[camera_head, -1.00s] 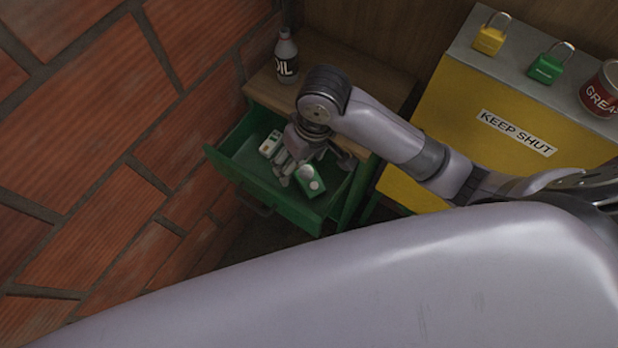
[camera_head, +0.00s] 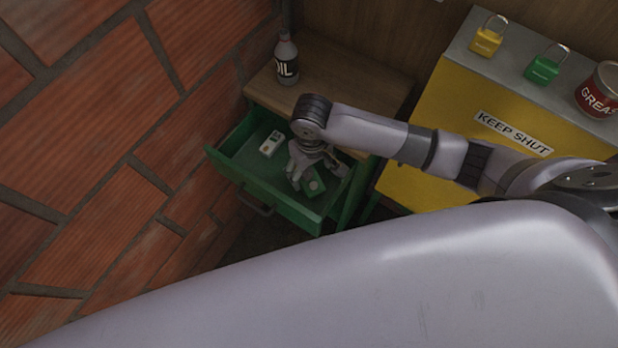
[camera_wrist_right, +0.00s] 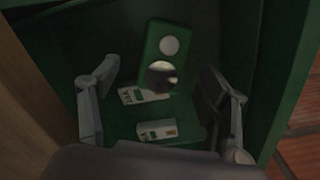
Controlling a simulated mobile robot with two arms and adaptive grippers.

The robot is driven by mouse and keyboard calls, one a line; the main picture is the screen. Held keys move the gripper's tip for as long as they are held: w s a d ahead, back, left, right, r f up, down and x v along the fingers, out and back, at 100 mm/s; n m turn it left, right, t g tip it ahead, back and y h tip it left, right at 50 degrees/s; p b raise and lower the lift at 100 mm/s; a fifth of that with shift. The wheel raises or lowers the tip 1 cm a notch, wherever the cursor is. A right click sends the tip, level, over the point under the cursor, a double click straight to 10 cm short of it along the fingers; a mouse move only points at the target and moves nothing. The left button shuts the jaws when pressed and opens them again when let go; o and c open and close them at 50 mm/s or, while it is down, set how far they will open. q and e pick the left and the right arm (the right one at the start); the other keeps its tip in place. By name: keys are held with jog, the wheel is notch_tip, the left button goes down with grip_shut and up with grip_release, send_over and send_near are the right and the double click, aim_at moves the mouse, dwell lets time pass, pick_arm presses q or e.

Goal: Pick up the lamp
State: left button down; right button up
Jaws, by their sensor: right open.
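The lamp, a green box with a pale round disc and a larger shiny round lens, lies in the open green drawer (camera_head: 228,164). It shows in the head view (camera_head: 316,186), partly hidden by my right gripper (camera_head: 306,172), and in the wrist view (camera_wrist_right: 176,38). My right gripper (camera_wrist_right: 160,72) is open, with its fingers spread left and right of the lamp in the wrist view. It points down into the drawer over the lamp, and nothing is held. I cannot tell if a finger touches the lamp. My left gripper is not in view.
White labelled boxes lie in the drawer, one (camera_wrist_right: 158,131) near my gripper's palm. An oil bottle (camera_head: 286,62) stands on the wooden top (camera_head: 345,75). A brick wall (camera_head: 90,130) is left; a yellow cabinet (camera_head: 440,150) with padlocks and a grease can (camera_head: 598,92) is right.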

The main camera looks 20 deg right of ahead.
aim_at(309, 178)
jog(key=shift+a+f+p, duration=0.15)
jog(key=shift+f+p, duration=0.1)
jog(key=shift+f, duration=1.2)
jog(key=shift+a+f+p, duration=0.1)
jog(key=shift+f+p, duration=0.1)
jog(key=shift+f, duration=1.2)
jog(key=shift+c, duration=0.6)
jog(key=c, duration=1.4)
jog(key=shift+r, duration=0.15)
